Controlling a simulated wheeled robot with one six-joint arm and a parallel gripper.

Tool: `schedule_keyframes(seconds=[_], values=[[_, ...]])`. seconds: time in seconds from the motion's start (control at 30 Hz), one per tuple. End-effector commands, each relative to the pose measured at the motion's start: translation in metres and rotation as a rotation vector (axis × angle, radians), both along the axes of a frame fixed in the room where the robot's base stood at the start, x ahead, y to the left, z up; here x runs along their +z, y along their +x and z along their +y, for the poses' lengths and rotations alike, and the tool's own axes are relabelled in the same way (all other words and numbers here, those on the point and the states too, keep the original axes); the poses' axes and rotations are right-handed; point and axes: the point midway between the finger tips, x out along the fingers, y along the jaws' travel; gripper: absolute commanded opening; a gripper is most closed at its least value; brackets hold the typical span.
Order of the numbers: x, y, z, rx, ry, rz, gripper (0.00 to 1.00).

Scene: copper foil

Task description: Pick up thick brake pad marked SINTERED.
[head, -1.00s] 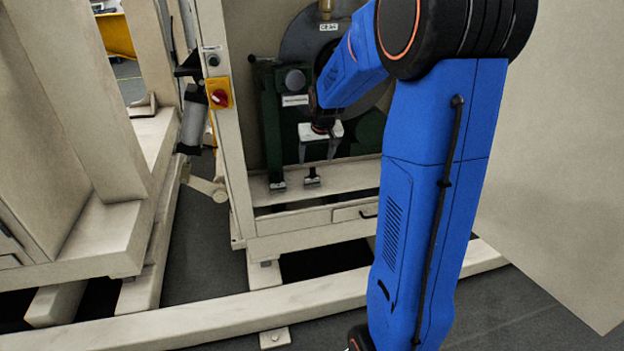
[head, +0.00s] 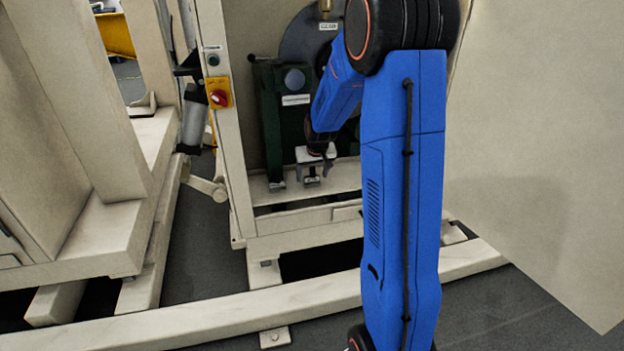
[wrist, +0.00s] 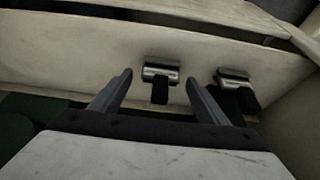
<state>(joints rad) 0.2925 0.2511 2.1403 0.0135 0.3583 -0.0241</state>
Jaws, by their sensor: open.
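Two small brake-pad-like pieces, each with a grey metal top and a dark block, sit on a pale ledge inside the machine frame. One pad (wrist: 160,75) lies between and beyond my fingertips in the wrist view; the other pad (wrist: 235,82) is to its right, outside the fingers. In the head view, one pad (head: 277,184) shows on the left and one (head: 311,179) under my gripper (head: 314,168). I cannot read SINTERED on either or tell which is thicker. My gripper (wrist: 158,77) is open and empty, pointing down at the ledge.
The pale ledge (head: 345,176) runs below a dark green fixture (head: 270,120) with a white label too small to read. A pale post (head: 229,130) with a red and yellow switch (head: 218,93) stands left. A pale panel (head: 550,150) is on the right.

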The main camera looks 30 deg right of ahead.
Motion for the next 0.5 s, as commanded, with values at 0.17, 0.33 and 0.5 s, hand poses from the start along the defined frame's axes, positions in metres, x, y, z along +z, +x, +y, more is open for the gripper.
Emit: schedule_keyframes(seconds=[0.17,0.33,0.5], values=[[-0.0076,0.0033,-0.0010,0.000,0.000,-0.001,0.69],[-0.0075,0.0033,-0.0009,0.000,0.000,-0.001,0.62],[-0.0074,0.0032,-0.0009,0.000,0.000,-0.001,0.21]])
